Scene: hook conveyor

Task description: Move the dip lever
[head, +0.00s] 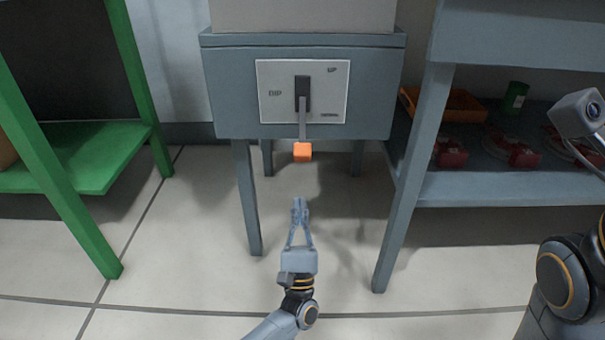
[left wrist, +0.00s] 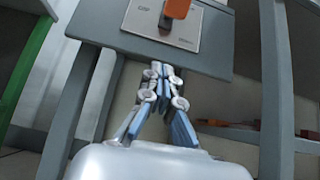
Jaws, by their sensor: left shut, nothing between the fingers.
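The dip lever is a grey rod with an orange block knob (head: 303,152), and it sticks out of a dark slot in a white panel (head: 275,108). The panel is marked DIP on the left and UP at the upper right; a small label at the lower right is too small to read surely. My left gripper (head: 299,203) is shut and empty, in front of and below the knob in the head view, apart from it. In the left wrist view, the orange knob (left wrist: 177,9) shows at the top edge, beyond the shut fingertips (left wrist: 160,68). My right gripper is not visible; only part of my right arm shows.
The panel is on a grey cabinet (head: 228,95) with legs. A green table frame (head: 85,172) stands at left. A grey shelf (head: 480,190) at right holds an orange tray (head: 460,105), a green can (head: 515,96) and red parts. The floor between is clear.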

